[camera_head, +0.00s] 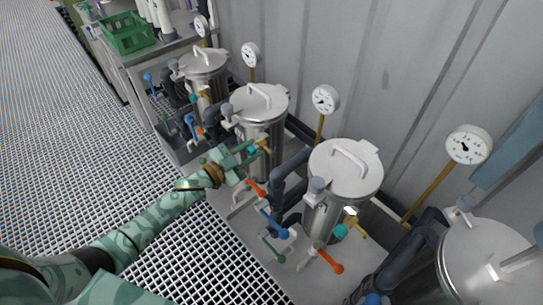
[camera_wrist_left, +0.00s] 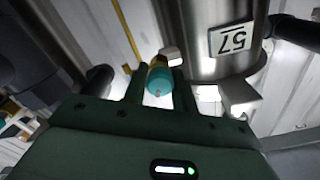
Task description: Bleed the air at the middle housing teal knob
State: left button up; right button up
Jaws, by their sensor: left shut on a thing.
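The teal knob (camera_wrist_left: 160,84) sits on a brass stem at the side of a steel housing labelled 57 (camera_wrist_left: 230,50). In the left wrist view it is between the two dark fingers of my left gripper, which is shut on it. My right gripper is not in view.
Other housings stand either side, one (camera_head: 345,172) nearer with its own teal knob (camera_head: 341,231). Red (camera_head: 256,187), blue (camera_head: 272,222) and green (camera_head: 273,250) valve handles stick out below. Gauges (camera_head: 325,99) stand behind. Grating floor (camera_head: 90,170) is clear at left.

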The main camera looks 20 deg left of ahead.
pick_arm(q)
jog(key=shift+f, duration=0.1)
jog(key=shift+f+m+b, duration=0.2)
jog(key=shift+m+b, duration=0.25)
jog(key=shift+m, duration=0.65)
jog(key=m+b, duration=0.1)
jog(key=m, duration=0.3)
jog(key=shift+b, duration=0.3)
jog(key=m+b, duration=0.2)
jog(key=m, duration=0.4)
jog(key=shift+r+m, duration=0.2)
jog(key=shift+m, duration=0.2)
jog(key=o, duration=1)
jog(key=shift+c, duration=0.2)
